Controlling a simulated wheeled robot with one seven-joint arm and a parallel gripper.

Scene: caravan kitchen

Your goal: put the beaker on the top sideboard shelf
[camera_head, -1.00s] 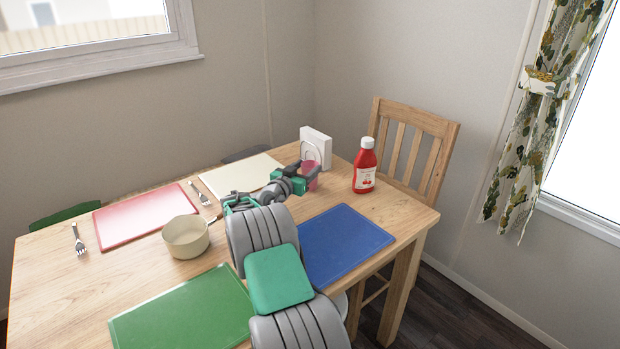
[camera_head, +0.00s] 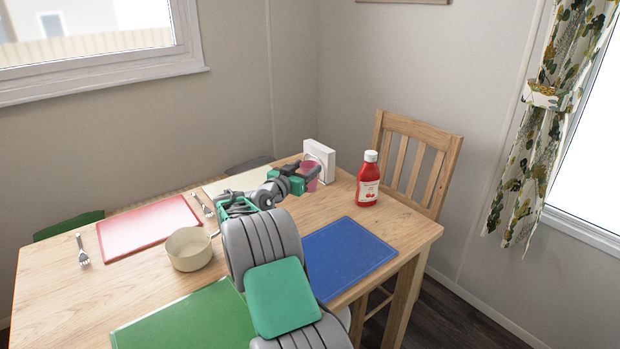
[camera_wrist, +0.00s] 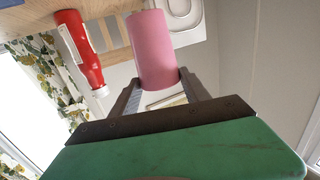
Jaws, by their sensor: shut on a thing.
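The pink beaker (camera_wrist: 153,48) is between the two fingers of my gripper (camera_wrist: 160,92) in the wrist view. My gripper is shut on it. In the head view the beaker (camera_head: 312,176) shows partly behind my gripper (camera_head: 300,178), at the far end of the table, in front of a white napkin holder. Whether its base touches the table cannot be told. No sideboard or shelf is in view.
A wooden chair (camera_head: 420,160) stands behind the table's right end.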

